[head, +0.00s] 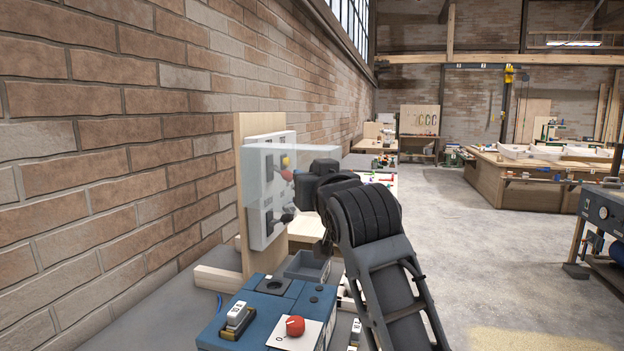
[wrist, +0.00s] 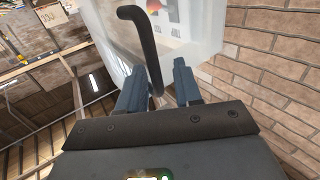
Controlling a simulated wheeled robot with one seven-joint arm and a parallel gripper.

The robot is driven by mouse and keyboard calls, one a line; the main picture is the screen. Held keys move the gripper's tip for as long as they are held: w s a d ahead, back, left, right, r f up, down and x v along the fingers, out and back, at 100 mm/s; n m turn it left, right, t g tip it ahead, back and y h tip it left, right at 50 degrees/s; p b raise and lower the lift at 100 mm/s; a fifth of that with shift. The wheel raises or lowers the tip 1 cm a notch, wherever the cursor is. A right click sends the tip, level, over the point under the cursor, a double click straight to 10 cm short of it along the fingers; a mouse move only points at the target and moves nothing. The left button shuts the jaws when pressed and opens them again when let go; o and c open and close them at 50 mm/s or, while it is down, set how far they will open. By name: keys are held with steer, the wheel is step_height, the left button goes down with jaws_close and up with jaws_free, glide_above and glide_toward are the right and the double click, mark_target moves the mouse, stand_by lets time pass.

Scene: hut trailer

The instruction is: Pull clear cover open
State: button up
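The clear cover (head: 262,178) is a see-through box over the upper part of a white panel (head: 258,236), which is fixed to an upright wooden board (head: 245,127). Red and yellow controls show through it. In the wrist view the cover (wrist: 195,35) fills the top, with a black bent bar handle (wrist: 147,50) on it. My gripper (head: 312,187) is at the right side of the cover in the head view. In the wrist view my gripper's two fingers (wrist: 158,92) stand apart, with the handle's lower end between them. Whether a finger touches the handle is unclear.
A blue box (head: 268,308) with a red knob (head: 295,326) stands on the bench in front of the panel. A grey bin (head: 306,267) sits behind it. A brick wall (head: 100,150) runs along the left. Open floor (head: 445,235) lies to the right.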

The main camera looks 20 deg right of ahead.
steer(key=shift+o, duration=0.2)
steer(key=shift+d, duration=0.1)
steer(key=s+b, duration=0.1)
steer(key=s, duration=0.6)
steer(key=shift+s+a+b, duration=0.25)
steer(key=shift+s+b, duration=0.1)
steer(key=shift+s, duration=0.05)
steer(key=shift+f, duration=0.1)
steer(key=s+f+g+y, duration=0.1)
steer(key=s+f, duration=0.9)
steer(key=f, duration=0.4)
steer(key=s+f+g, duration=0.1)
steer(key=s+f, duration=0.9)
steer(key=f, duration=0.3)
steer(key=s+d+f, duration=0.1)
steer(key=s, duration=1.3)
steer(key=s+d+f+g, duration=0.1)
steer(key=s, duration=1.3)
steer(key=shift+s+f+n, duration=0.25)
steer(key=shift+s+n, duration=0.05)
